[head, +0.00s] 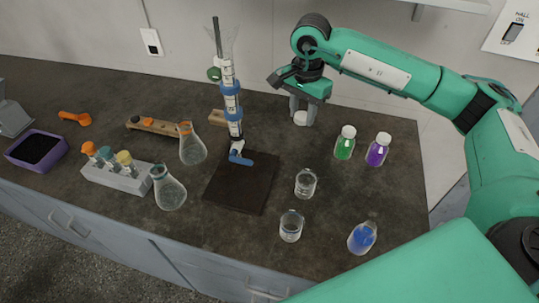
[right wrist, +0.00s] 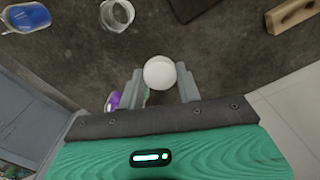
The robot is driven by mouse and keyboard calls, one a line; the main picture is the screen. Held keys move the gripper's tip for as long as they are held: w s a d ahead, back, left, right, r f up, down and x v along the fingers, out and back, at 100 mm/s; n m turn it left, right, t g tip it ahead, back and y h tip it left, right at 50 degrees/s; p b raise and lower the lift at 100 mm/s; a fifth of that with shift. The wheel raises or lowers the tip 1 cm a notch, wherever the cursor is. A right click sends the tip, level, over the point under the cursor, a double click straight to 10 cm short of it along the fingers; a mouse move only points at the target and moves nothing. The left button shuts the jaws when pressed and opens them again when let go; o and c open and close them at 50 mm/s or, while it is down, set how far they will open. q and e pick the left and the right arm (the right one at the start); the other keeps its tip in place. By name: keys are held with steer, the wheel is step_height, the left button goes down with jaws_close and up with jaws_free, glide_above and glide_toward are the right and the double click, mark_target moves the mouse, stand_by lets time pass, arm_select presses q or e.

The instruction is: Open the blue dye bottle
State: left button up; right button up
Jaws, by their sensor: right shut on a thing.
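The blue dye bottle (head: 362,238) stands near the front right edge of the counter, its neck showing no white cap. It also shows in the right wrist view (right wrist: 27,17), at the top left corner. My right gripper (head: 302,112) is at the back of the counter, far from the bottle, pointing down. It is shut on a white round cap (right wrist: 159,73), which also shows in the head view (head: 300,119). I cannot tell whether the cap touches the counter. My left gripper is not in view.
Capped green (head: 344,147) and purple (head: 378,152) bottles stand right of my right gripper. Two glass beakers (head: 306,183) (head: 291,226) stand left of the blue bottle. A burette (head: 231,100) rises over a dark base plate (head: 226,190). Flasks and a rack (head: 117,179) are farther left.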

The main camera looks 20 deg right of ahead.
mark_target(296, 166)
step_height(296, 166, down, 18)
steer(key=p, duration=0.4)
steer(key=shift+f, duration=0.25)
steer(key=o, duration=1.1)
steer(key=shift+r, duration=0.1)
